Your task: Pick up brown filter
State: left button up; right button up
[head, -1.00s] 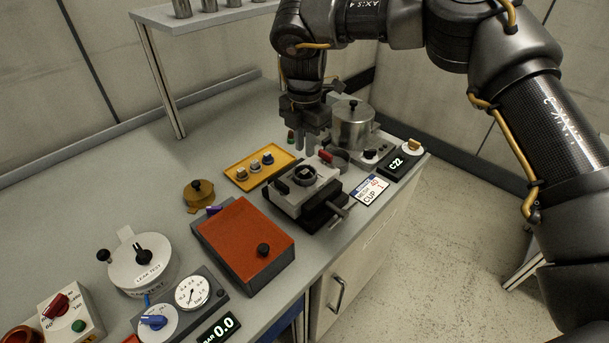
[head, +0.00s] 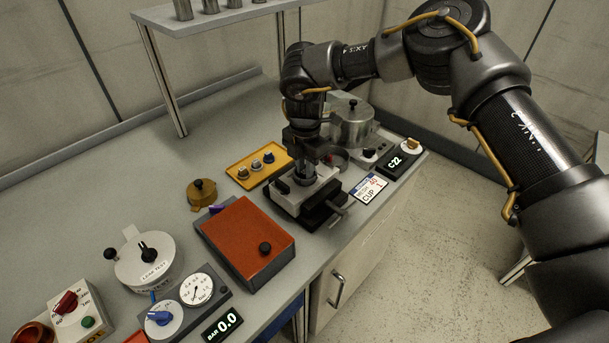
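A yellow tray (head: 236,163) holds three small round pieces: a brownish one (head: 243,172) on the left, a grey one and a dark blue one on the right. The brownish one may be the brown filter; it is too small to be sure. My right gripper (head: 306,176) points down, right of the tray, with its fingertips at the round opening of a grey clamp-like device (head: 318,194). The fingers hide the opening, and I cannot tell if they are apart or hold anything. My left gripper is not in view.
A metal pot (head: 352,126) stands close behind the gripper. A brass lidded piece (head: 201,194), an orange-topped box (head: 245,240), a leak-test drum (head: 144,262) and a gauge (head: 197,289) stand to the left. The bench behind the tray is clear.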

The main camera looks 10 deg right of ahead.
grip_shut()
jog(key=shift+r, duration=0.1)
